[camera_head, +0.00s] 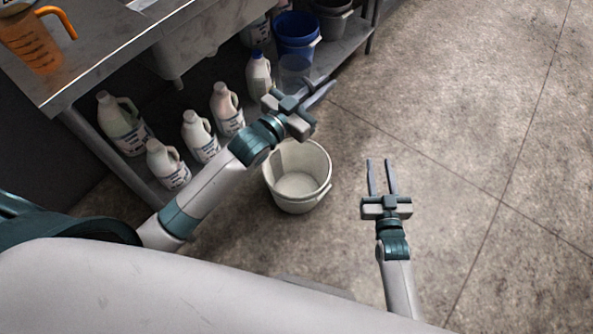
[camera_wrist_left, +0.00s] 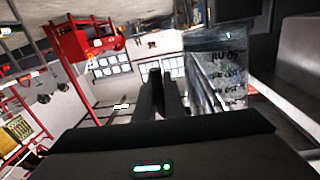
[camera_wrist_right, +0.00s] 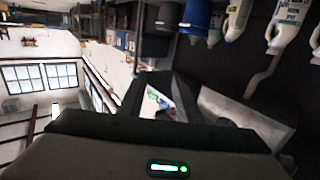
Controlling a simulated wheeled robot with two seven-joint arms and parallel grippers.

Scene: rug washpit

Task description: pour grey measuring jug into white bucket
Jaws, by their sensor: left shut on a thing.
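The grey measuring jug (camera_head: 294,70) is see-through, with dark markings that show in the left wrist view (camera_wrist_left: 222,75). My left gripper (camera_head: 322,92) is shut on it, its fingers at the jug's side. The jug is beyond the white bucket in the head view, apart from the bucket. I cannot tell its tilt or see its contents. The white bucket (camera_head: 325,178) stands upright on the floor, open at the top, partly behind my left wrist. My right gripper (camera_head: 380,165) is open and empty, to the right of the bucket.
Several white bottles (camera_head: 201,137) stand left of the bucket by a metal table (camera_head: 95,75). An orange jug (camera_head: 32,42) is on that table. A blue bucket (camera_head: 296,35) and a dark bucket (camera_head: 331,18) stand on a low shelf. The floor at right is clear.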

